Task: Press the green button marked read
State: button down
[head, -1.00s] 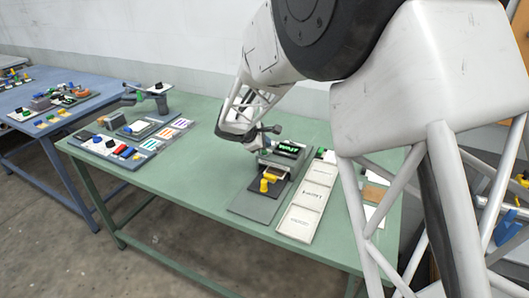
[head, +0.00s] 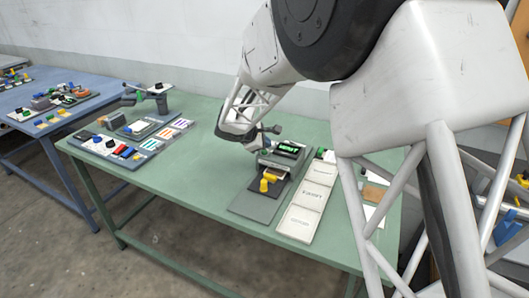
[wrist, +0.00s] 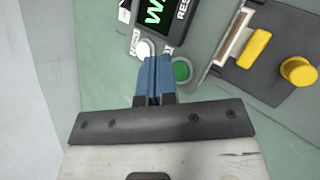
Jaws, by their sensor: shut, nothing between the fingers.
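The green button (wrist: 181,71) sits on the grey face of a press unit (wrist: 204,40) in the wrist view. My gripper (wrist: 155,60) has blue fingers that are shut and empty. Its fingertips are just left of the green button, between it and a white button (wrist: 146,48). I cannot tell whether they touch the panel. A small label beside the fingertips is partly hidden and I cannot read it. A dark display (wrist: 155,12) with green letters lies above the buttons. In the head view the press unit (head: 268,160) stands on the green table, below my wrist.
A yellow handle (wrist: 254,48) and a yellow knob (wrist: 298,70) are on the unit's right side in the wrist view. White labelled trays (head: 308,195) lie right of the unit. A board of coloured pieces (head: 110,150) is at the table's left.

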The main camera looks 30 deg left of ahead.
aim_at(265, 152)
jog(key=shift+f, duration=0.75)
dwell(1.2)
jog(key=shift+r, duration=0.75)
jog(key=shift+r, duration=0.1)
jog(key=shift+r, duration=2.45)
